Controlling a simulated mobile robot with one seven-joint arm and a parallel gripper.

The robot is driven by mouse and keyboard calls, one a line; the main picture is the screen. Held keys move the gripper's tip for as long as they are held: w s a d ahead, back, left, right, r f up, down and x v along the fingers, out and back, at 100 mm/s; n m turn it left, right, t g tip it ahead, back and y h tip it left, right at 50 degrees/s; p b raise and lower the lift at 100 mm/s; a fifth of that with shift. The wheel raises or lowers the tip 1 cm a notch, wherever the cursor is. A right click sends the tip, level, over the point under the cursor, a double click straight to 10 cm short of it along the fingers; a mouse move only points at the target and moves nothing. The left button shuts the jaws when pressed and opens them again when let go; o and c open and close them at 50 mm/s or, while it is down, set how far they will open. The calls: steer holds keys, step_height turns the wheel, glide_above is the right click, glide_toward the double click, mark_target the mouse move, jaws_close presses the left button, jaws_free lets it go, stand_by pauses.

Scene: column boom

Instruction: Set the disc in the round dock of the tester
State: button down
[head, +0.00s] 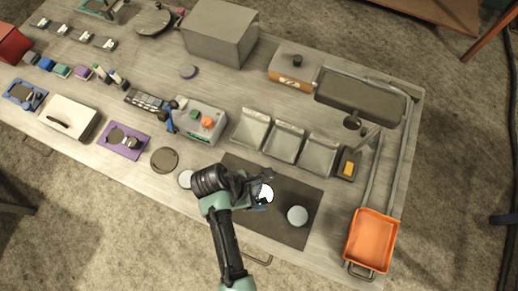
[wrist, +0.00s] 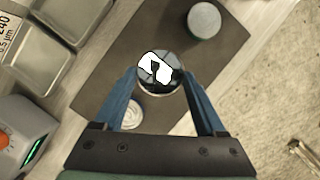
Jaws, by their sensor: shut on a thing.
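My gripper (head: 259,187) is shut on a shiny, mirror-like disc (head: 267,194) and holds it over the dark mat. In the wrist view, the disc (wrist: 160,68) sits between the two blue fingertips (wrist: 160,80), with bright reflections on its face. A grey box with green and orange buttons (head: 207,111), which may be the tester, stands up and left of my gripper. Part of it (wrist: 22,128), with a green light, shows at the left of the wrist view. I cannot make out a round dock on it.
The dark mat (head: 240,217) bears a pale grey-green round piece (head: 297,215). A pale disc (head: 186,179) lies left of my gripper. Several metal trays (head: 285,142) stand above the mat. An orange tray (head: 370,240) is at the right. A dark round pad (head: 164,160) lies left.

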mark_target(258, 198)
steer(key=shift+f, duration=2.95)
steer(key=shift+f, duration=0.1)
steer(key=shift+c, duration=1.8)
jaws_free()
steer(key=shift+f, duration=0.1)
steer(key=o, duration=0.4)
steer(key=shift+c, duration=0.2)
